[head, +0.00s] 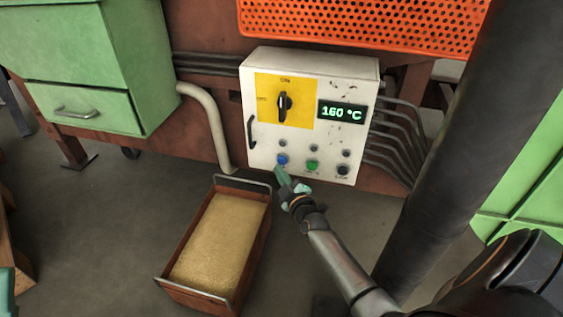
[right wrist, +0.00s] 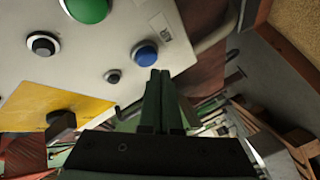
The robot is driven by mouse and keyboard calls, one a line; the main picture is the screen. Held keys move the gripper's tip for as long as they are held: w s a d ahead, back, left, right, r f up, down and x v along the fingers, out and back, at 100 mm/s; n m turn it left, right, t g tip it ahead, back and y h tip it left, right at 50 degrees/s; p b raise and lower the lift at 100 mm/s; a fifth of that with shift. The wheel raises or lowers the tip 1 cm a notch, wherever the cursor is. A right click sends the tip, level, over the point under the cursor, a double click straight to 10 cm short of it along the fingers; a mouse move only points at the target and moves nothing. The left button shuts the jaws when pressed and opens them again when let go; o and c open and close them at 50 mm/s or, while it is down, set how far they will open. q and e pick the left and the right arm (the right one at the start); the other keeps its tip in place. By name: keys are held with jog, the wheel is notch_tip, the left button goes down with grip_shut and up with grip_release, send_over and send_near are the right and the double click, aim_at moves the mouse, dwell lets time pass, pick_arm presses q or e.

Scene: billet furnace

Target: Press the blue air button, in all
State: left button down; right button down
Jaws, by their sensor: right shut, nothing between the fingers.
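The blue air button (head: 282,160) sits at the lower left of the white control box's front. It also shows in the right wrist view (right wrist: 145,55), standing out from the panel. My right gripper (head: 280,172) is shut and empty, with its green fingertips just below the blue button. In the right wrist view the closed fingers (right wrist: 158,73) point at the button's lower edge. I cannot tell whether they touch it. A teal piece at the lower left edge of the head view may be my left gripper (head: 6,292); its jaws cannot be made out.
A green button (head: 312,166) and a black one (head: 343,170) sit right of the blue one. The box has a black rotary knob (head: 283,104) and a display (head: 341,112) reading 160 °C. A tray of golden grains (head: 172,287) stands on the floor below. A dark column rises at right.

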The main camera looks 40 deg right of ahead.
jog(key=shift+w+d, duration=0.3)
jog(key=shift+w+d, duration=0.2)
jog(key=shift+d, duration=0.1)
dwell(0.7)
jog(key=shift+w+d+r, duration=0.25)
jog(key=shift+d, duration=0.05)
dwell(0.5)
jog(key=shift+s+a+p, duration=0.2)
jog(key=shift+s+p, duration=0.05)
jog(key=shift+p, duration=0.1)
jog(key=shift+s+a+f, duration=0.15)
jog(key=shift+s+a, duration=0.15)
jog(key=shift+s, duration=0.15)
